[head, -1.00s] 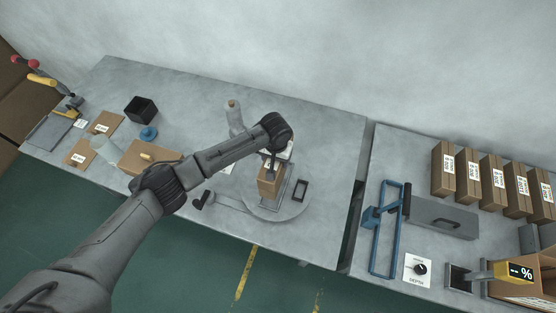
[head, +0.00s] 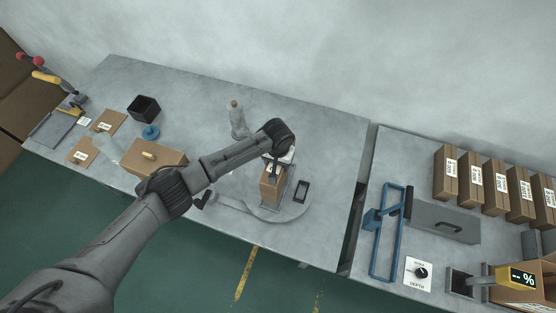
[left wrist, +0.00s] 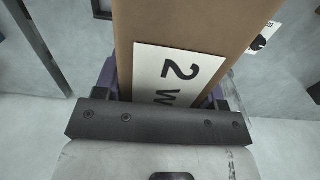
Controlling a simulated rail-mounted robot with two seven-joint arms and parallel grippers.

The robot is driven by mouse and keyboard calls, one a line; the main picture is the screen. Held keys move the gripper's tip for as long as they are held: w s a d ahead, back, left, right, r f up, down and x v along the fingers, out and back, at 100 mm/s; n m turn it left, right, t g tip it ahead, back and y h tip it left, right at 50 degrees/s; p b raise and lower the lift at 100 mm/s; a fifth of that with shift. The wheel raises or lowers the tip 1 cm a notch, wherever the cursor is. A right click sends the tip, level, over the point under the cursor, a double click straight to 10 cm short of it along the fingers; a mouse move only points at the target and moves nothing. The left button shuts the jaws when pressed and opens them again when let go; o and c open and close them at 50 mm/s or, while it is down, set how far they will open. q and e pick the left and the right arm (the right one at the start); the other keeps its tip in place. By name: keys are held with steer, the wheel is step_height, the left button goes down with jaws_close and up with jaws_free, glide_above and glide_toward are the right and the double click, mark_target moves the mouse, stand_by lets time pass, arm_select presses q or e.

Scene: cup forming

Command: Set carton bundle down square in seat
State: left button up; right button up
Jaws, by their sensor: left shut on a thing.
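The carton bundle (head: 271,190) is a brown block over the round grey turntable (head: 297,207) on the left bench. It fills the middle of the left wrist view (left wrist: 200,25), where a white label reads "2 W". My left gripper (head: 273,170) is shut on the carton bundle from above. The seat (head: 284,196) shows as a grey frame edge beside the bundle. The bundle's underside is hidden, so I cannot tell whether it touches the seat. My right gripper is in neither view.
A dark rectangular frame (head: 301,191) lies on the turntable just right of the bundle. A grey bottle-like object (head: 237,120) stands behind. Several labelled cartons (head: 470,183) line the right bench.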

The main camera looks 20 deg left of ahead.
arm_select(q)
steer(key=shift+f+b, duration=1.25)
steer(key=shift+f, duration=1.4)
steer(key=shift+f+b, duration=0.45)
steer(key=shift+f, duration=0.5)
steer(key=shift+f, duration=0.15)
steer(key=o, duration=1.2)
steer(key=shift+w, duration=0.1)
steer(key=shift+c, duration=0.2)
steer(key=o, duration=0.3)
steer(key=shift+f, duration=0.1)
step_height(320, 180, up, 14)
steer(key=shift+f, duration=0.1)
